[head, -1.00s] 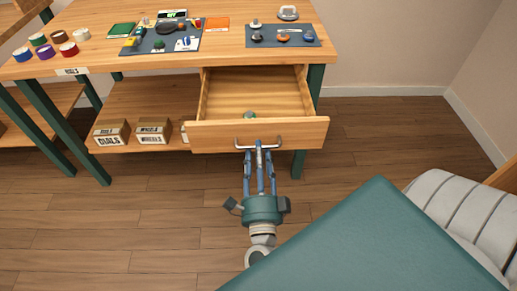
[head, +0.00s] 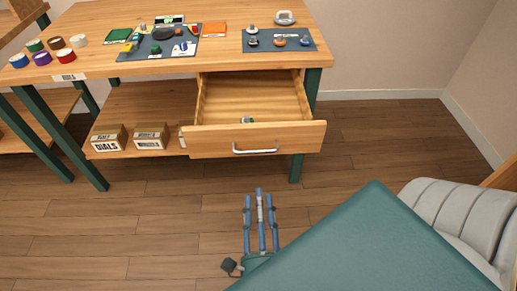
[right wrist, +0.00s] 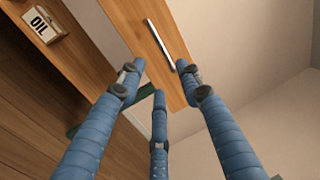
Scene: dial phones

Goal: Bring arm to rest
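My right gripper (head: 259,207) has three blue jointed fingers. In the head view it is over the floor in front of the open drawer (head: 256,139), pointing at it and apart from its metal handle (head: 256,149). In the right wrist view the fingers of the gripper (right wrist: 158,82) are spread and hold nothing. The handle (right wrist: 160,44) and the wooden drawer front show beyond them. The drawer is pulled out and has a small green and white object (head: 247,119) inside near its front. My left gripper is not in view.
The wooden workbench (head: 225,66) carries two dark mats with phone parts and several coloured rolls at its left. Labelled boxes (head: 108,138) stand on the lower shelf. The wooden floor (head: 120,225) left of the gripper is clear.

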